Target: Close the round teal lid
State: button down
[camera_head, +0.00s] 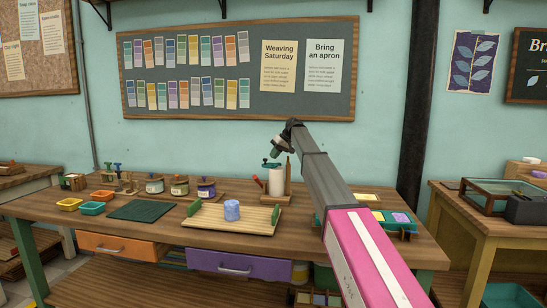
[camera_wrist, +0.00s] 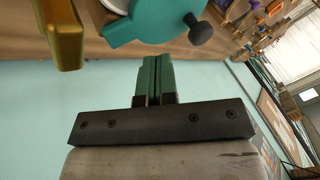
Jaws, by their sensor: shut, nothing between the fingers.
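The round teal lid (camera_wrist: 150,20) fills the top of the wrist view, with a dark round knob (camera_wrist: 201,31) at its right edge. A bit of white (camera_wrist: 116,4) shows beside it, and the frame's top edge cuts both off. In the head view the teal lid (camera_head: 270,163) is small, by the top of a white cylindrical container (camera_head: 276,183) on the bench. I cannot tell its exact tilt. My gripper (camera_wrist: 155,62) is shut and empty, its green fingers pointing at the lid's edge with a small gap in the picture. In the head view my gripper (camera_head: 276,152) is just above the lid.
A yellow-brown bar (camera_wrist: 62,35) stands close on the left in the wrist view. On the bench (camera_head: 150,232) a wooden tray (camera_head: 235,222) holds a blue cylinder (camera_head: 232,210). A red-tipped item (camera_head: 257,181) stands left of the container. Several jars stand further left.

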jog(key=shift+w+d+r, duration=0.35)
jog(key=shift+w+d, duration=0.05)
jog(key=shift+w, duration=0.2)
jog(key=shift+w+d+r, duration=0.3)
jog(key=shift+w+d, duration=0.05)
jog(key=shift+w, duration=0.25)
jog(key=c, duration=1.7)
grip_release()
jog(key=d+r, duration=0.1)
jog(key=r, duration=0.1)
jog(key=w+d+r, duration=0.1)
jog(key=r, duration=0.1)
jog(key=d+r, duration=0.2)
jog(key=shift+w+r, duration=0.3)
jog(key=shift+c, duration=0.2)
jog(key=o, duration=0.5)
jog(key=shift+r, duration=0.25)
jog(key=o, duration=0.3)
jog(key=a+m, duration=0.1)
jog(key=s+a+m+h, duration=0.2)
jog(key=shift+s+a, duration=0.25)
jog(key=shift+a, duration=0.15)
jog(key=s+a+r+m+h, duration=0.2)
jog(key=s+a+m+h, duration=0.3)
jog(key=a+m, duration=0.15)
jog(key=f, duration=1.1)
jog(key=shift+s+d+f, duration=0.1)
jog(key=shift+d, duration=0.15)
jog(key=shift+c, duration=0.3)
